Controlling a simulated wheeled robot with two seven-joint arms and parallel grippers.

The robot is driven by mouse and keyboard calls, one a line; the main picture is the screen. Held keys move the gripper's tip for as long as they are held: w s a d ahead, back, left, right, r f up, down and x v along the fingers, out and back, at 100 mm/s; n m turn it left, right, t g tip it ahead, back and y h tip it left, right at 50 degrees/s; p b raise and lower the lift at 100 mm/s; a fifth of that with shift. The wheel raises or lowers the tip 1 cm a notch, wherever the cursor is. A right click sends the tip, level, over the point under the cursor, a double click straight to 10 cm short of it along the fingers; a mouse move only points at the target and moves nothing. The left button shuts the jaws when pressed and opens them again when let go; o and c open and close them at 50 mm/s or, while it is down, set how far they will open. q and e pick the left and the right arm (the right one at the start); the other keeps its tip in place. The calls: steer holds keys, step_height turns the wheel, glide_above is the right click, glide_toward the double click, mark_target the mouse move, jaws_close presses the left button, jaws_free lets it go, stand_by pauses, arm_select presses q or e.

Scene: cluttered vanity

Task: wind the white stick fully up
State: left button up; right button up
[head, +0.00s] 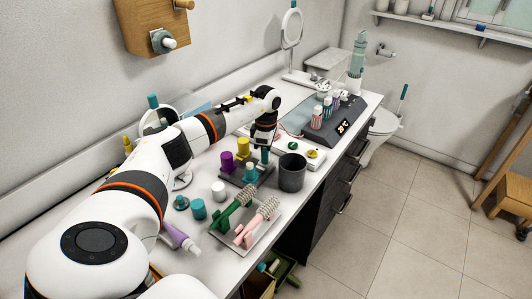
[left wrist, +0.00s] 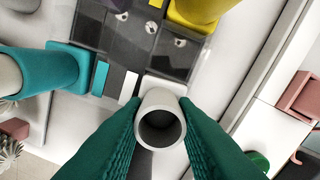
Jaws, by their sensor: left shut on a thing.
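The white stick (left wrist: 161,97) is a round white tube with a dark hollow top, seen nearly end-on in the left wrist view. My left gripper (left wrist: 160,118) has its two green ribbed fingers closed on the tube's sides. In the head view the left gripper (head: 265,157) points down over the right end of a dark grey holder (head: 263,178); the white stick cannot be made out there. A purple stick (head: 227,161), a yellow stick (head: 243,147) and a teal stick (head: 251,168) stand in the holder. My right gripper is out of view.
A dark cup (head: 291,172) stands close to the right of the gripper. A white cap (head: 219,190) and a teal cap (head: 198,209) stand at front left. Green and pink brushes (head: 243,233) lie on a tray in front. A white board (head: 311,157) lies behind the cup.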

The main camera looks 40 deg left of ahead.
arm_select(q)
steer(key=n, duration=0.7)
steer(key=shift+r+p, duration=0.1)
steer(key=shift+p, duration=0.25)
steer(key=n, duration=0.3)
steer(key=shift+a+n+p, duration=0.1)
steer(key=shift+n+p, duration=0.25)
steer(key=shift+n, duration=0.05)
steer(key=n+p, duration=0.1)
steer(key=n, duration=0.2)
steer(key=n+p, duration=0.1)
steer(key=n, duration=0.3)
steer(key=n+p, duration=0.1)
steer(key=n, duration=0.2)
steer(key=n+p, duration=0.2)
steer(key=n, duration=0.2)
steer(key=shift+n+p, duration=0.55)
steer(key=shift+n, duration=1.25)
